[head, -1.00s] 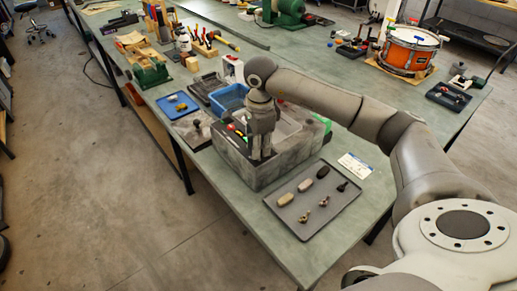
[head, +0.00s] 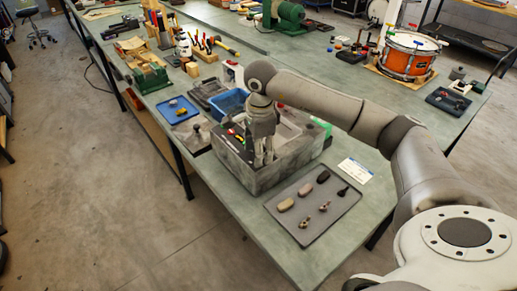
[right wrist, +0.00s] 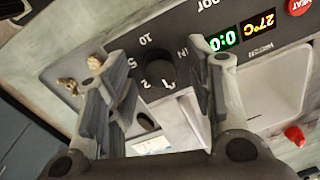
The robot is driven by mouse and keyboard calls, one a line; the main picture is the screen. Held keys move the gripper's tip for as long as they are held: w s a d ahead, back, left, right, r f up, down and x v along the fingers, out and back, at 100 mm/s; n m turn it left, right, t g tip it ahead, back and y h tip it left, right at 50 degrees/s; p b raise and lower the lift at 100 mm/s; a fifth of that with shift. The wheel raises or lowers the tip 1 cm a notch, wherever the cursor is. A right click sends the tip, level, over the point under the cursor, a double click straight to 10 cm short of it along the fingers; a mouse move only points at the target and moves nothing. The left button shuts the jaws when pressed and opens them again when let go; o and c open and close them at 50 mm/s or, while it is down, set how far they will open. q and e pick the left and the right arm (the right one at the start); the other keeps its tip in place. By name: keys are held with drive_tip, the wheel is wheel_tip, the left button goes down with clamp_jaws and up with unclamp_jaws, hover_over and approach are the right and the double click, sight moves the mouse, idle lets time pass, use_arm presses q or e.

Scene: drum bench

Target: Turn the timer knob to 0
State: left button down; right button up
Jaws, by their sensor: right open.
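The timer knob (right wrist: 158,68) is a dark round dial on the grey panel, with 10, 5, 2, 1 and MIN printed around it. Its pointer is too dark to read. A green display (right wrist: 222,40) beside it reads about 0:0. My right gripper (right wrist: 170,62) is open, with one finger on each side of the knob; I cannot tell whether either touches it. In the head view my right gripper (head: 263,162) points down over the front of the grey cleaner box (head: 250,180), and the knob is hidden there. My left gripper is not in view.
An orange temperature display (right wrist: 259,22) and a red HEAT button (right wrist: 298,6) sit on the same panel. A tray (head: 322,222) with several small parts lies in front of the box. A blue bin (head: 229,102) stands behind it.

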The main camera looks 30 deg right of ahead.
drive_tip(key=shift+r, duration=0.15)
wheel_tip(320, 180, up, 12)
drive_tip(key=shift+s, duration=0.3)
drive_tip(key=shift+a+f, duration=0.1)
drive_tip(key=shift+f, duration=0.15)
idle(0.4)
